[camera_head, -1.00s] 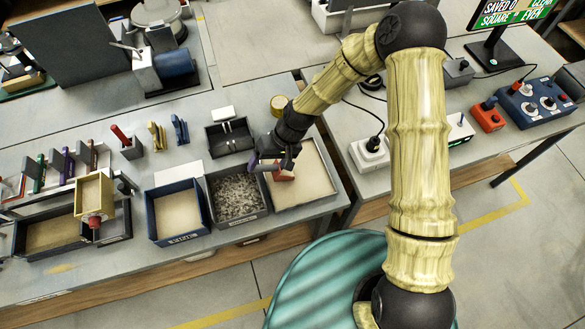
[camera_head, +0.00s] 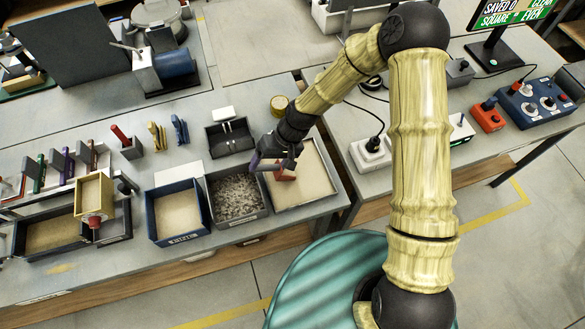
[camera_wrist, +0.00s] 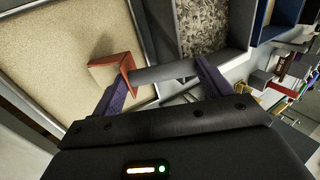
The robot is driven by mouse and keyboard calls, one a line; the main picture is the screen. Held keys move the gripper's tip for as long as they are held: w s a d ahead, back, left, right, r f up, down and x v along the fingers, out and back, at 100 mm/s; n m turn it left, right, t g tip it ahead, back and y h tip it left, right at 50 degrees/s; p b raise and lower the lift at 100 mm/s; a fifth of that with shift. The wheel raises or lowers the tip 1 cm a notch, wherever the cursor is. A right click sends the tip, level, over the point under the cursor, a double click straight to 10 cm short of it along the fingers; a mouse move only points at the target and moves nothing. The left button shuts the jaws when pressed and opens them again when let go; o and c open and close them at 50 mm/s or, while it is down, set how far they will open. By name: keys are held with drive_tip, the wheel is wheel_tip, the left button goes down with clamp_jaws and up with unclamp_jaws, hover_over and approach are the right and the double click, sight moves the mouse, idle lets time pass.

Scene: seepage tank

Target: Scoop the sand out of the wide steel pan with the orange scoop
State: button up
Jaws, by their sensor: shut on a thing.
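The wide steel pan (camera_head: 306,204) stands at the right end of the row of bins, with a layer of pale sand (camera_head: 312,178) in it. The sand also fills the left of the wrist view (camera_wrist: 60,50). My gripper (camera_head: 275,163) is over the pan's left part. It is shut on the grey handle of the orange scoop (camera_head: 285,177). In the wrist view the handle (camera_wrist: 165,72) runs between the two purple fingers, and the scoop's orange head (camera_wrist: 115,70) is at the sand, tilted. I cannot tell whether the head holds sand or how deep it sits.
A grey bin of gravel (camera_head: 237,193) stands directly left of the pan, then a blue bin of sand (camera_head: 178,211). A dark tray (camera_head: 230,137) and a yellow roll (camera_head: 279,104) lie behind. A white socket block (camera_head: 370,153) is on the right table.

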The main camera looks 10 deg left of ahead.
sight(277, 166)
drive_tip(key=shift+w+d, duration=0.5)
drive_tip(key=shift+d, duration=0.35)
drive_tip(key=shift+w+d, duration=0.5)
drive_tip(key=shift+d, duration=0.3)
idle(5.2)
idle(0.5)
drive_tip(key=shift+a+r+t+h+p, duration=0.1)
drive_tip(key=shift+r+t+h+p, duration=0.25)
drive_tip(key=shift+r+p, duration=0.5)
drive_tip(key=shift+r+t+h+p, duration=0.45)
drive_tip(key=shift+r+h+p, duration=0.35)
drive_tip(key=shift+r, duration=0.6)
